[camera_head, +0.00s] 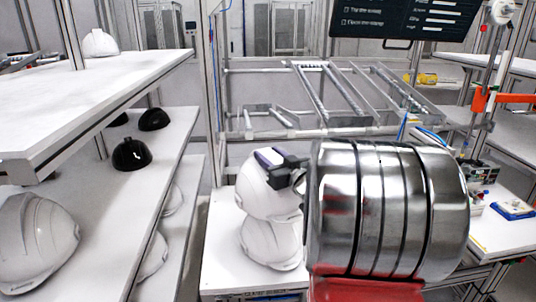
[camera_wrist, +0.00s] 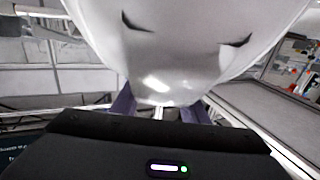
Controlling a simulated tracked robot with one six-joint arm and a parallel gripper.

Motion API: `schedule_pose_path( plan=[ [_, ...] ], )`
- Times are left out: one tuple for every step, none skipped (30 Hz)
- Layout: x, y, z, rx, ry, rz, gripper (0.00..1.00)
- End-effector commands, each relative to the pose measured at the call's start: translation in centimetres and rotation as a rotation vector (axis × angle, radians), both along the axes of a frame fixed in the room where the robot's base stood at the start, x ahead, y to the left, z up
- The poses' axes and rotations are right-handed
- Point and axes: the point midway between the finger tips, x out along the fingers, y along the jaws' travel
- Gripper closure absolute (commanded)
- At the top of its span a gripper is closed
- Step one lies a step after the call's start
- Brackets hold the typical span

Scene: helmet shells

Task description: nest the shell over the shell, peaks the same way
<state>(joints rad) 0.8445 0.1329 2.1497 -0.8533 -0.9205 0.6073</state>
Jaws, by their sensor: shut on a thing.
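A white helmet shell (camera_head: 262,196) is held by my gripper (camera_head: 277,163) in the head view. It sits directly above a second white shell (camera_head: 272,244) on the white table, and the two look stacked or nearly so; whether they touch fully I cannot tell. In the wrist view the held shell (camera_wrist: 175,45) fills the upper middle, with two dark slots in its surface. The purple-grey fingers of my gripper (camera_wrist: 158,103) are shut on its lower edge in that view. The direction of both peaks is unclear, as my arm hides the right side.
White shelves (camera_head: 110,92) on the left carry white shells (camera_head: 35,240) and black shells (camera_head: 132,154). The table (camera_head: 222,262) has bare room left of the stack. A metal frame rack (camera_head: 290,95) stands behind. Small items (camera_head: 513,210) lie at the right.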

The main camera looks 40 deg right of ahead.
Motion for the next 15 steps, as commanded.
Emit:
schedule_pose_path(
  plan=[
    [-0.06,-0.09,0.11,-0.001,-0.002,-0.002,1.00],
    [-0.08,-0.12,0.10,-0.001,-0.002,-0.003,1.00],
    [-0.10,-0.14,0.10,-0.001,-0.002,-0.003,1.00],
    [-0.11,-0.15,0.10,-0.001,-0.002,-0.003,1.00],
    [-0.12,-0.15,0.10,-0.001,-0.002,-0.003,1.00],
    [-0.15,-0.16,0.11,-0.001,-0.002,-0.004,1.00],
    [-0.20,-0.18,0.11,-0.001,-0.002,-0.004,1.00],
    [-0.25,-0.18,0.12,0.000,-0.002,-0.005,1.00],
    [-0.34,-0.18,0.12,0.000,-0.002,-0.005,1.00],
    [-0.42,-0.17,0.14,0.000,-0.002,-0.005,1.00],
    [-0.39,-0.17,-0.03,0.001,-0.001,-0.005,1.00],
    [-0.38,-0.17,-0.22,0.001,-0.001,-0.005,1.00],
    [-0.37,-0.17,-0.37,0.001,-0.001,-0.004,1.00],
    [-0.37,-0.17,-0.52,0.001,0.000,-0.004,1.00],
    [-0.37,-0.17,-0.74,0.000,-0.001,-0.004,1.00]
  ],
)
